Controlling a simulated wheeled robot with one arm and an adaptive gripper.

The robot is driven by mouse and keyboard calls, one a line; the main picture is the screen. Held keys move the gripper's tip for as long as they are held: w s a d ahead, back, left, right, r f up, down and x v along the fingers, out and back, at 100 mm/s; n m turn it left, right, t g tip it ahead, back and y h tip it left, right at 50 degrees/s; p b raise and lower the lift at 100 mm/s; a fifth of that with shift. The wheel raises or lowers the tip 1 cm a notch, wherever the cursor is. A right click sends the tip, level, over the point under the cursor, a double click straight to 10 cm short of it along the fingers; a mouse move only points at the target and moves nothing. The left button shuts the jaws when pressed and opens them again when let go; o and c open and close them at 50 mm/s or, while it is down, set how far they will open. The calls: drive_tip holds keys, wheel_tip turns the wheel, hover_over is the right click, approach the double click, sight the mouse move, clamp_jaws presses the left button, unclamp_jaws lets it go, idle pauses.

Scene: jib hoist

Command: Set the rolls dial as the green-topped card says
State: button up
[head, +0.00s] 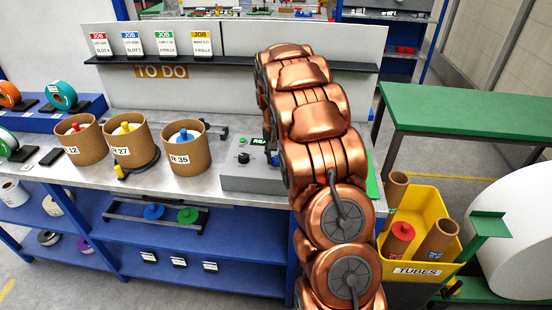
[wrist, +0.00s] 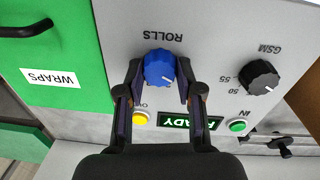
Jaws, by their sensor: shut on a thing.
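The blue rolls dial (wrist: 158,68) sits on the grey control panel under the upside-down word ROLLS in the wrist view. My gripper (wrist: 159,82) is shut on the dial, one finger on each side of it. A small pale mark shows on the dial's lower right in that view; no scale numbers are readable around it. The green-topped card (head: 165,44) stands third from the left on the black shelf in the head view. Its lower line seems to read 2 ROLLS, in small print.
On the control panel (head: 236,178) are a black GSM knob (wrist: 259,78), a lit READY display (wrist: 190,122), a green IN button (wrist: 237,126) and a yellow button (wrist: 141,118). A green WRAPS box (wrist: 55,45) is beside it. Cardboard tubs (head: 186,160) stand left.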

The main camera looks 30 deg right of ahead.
sight(275, 157)
drive_tip(key=m+b, duration=0.4)
drive_tip(key=shift+f, duration=0.3)
drive_tip(key=shift+r+m+b, duration=0.2)
drive_tip(key=shift+m+b, duration=1.35)
drive_tip(key=shift+m, duration=0.35)
drive_tip(key=o, duration=1.2)
drive_tip(key=shift+r, duration=0.1)
drive_tip(key=shift+c, duration=0.2)
drive_tip(key=shift+r, duration=0.1)
wheel_tip(275, 157, up, 12)
drive_tip(key=shift+w, duration=0.35)
